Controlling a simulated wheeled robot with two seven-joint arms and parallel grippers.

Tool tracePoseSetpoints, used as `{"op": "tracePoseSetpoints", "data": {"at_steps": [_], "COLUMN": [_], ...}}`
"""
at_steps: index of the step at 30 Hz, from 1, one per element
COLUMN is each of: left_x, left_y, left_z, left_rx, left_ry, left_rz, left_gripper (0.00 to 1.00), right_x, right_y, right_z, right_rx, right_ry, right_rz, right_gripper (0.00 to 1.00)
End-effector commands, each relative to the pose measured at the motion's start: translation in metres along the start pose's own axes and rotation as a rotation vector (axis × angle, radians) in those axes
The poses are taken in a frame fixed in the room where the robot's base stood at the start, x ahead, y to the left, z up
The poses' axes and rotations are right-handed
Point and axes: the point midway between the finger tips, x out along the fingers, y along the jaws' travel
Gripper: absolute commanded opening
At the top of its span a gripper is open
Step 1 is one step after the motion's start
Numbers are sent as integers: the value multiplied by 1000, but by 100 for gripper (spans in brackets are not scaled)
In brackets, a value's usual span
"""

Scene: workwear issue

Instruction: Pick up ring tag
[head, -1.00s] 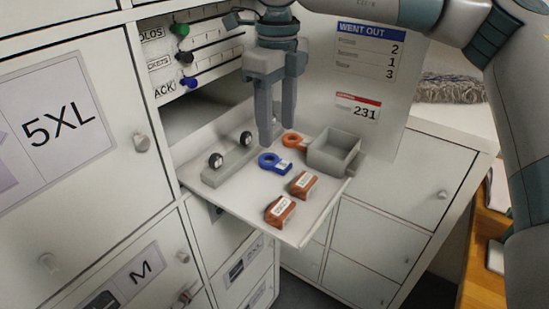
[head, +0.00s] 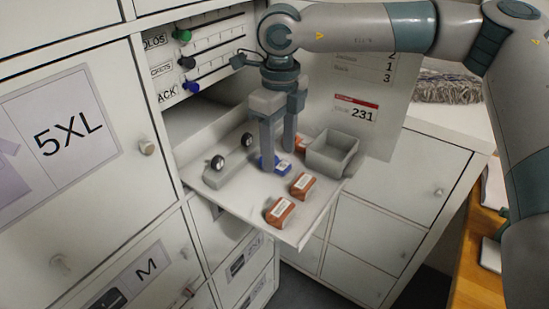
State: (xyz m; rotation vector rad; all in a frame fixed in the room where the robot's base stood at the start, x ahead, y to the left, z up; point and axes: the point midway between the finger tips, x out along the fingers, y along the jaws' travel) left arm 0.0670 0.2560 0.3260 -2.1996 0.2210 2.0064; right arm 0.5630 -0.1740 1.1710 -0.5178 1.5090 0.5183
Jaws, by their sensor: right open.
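A blue ring tag (head: 284,166) lies on the pull-out shelf (head: 236,205). My right gripper (head: 279,158) points down over it, open, with its fingers at the tag and hiding much of its ring. I cannot tell whether the fingers touch it. An orange ring tag (head: 302,137) lies just behind, partly hidden by the gripper. My left gripper is not in view.
A grey open box (head: 334,156) stands right of the tags. Two brown labelled packets (head: 303,185) lie in front. A grey block with black-and-white round pieces (head: 217,162) is at left. Cabinet doors (head: 60,150) flank the shelf.

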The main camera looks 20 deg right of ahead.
Motion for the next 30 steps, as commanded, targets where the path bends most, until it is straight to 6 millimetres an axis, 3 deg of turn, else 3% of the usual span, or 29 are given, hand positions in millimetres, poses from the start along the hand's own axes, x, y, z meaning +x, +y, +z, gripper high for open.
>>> {"op": "tracePoseSetpoints", "data": {"at_steps": [7, 21, 26, 27, 30], "left_x": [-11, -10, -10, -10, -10], "left_y": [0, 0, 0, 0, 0], "left_z": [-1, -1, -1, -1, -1], "left_rx": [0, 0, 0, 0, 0], "left_ry": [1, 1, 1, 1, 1], "left_rz": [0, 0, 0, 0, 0], "left_gripper": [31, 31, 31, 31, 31], "right_x": [20, 21, 21, 21, 21], "right_y": [0, 0, 0, 0, 0], "right_z": [0, 0, 0, 0, 0], "right_rx": [-1, -1, -1, -1, -1], "right_ry": [0, -1, -1, -1, -1], "right_rz": [0, 0, -1, -1, -1], "right_gripper": [50, 50, 12, 8, 7]}}
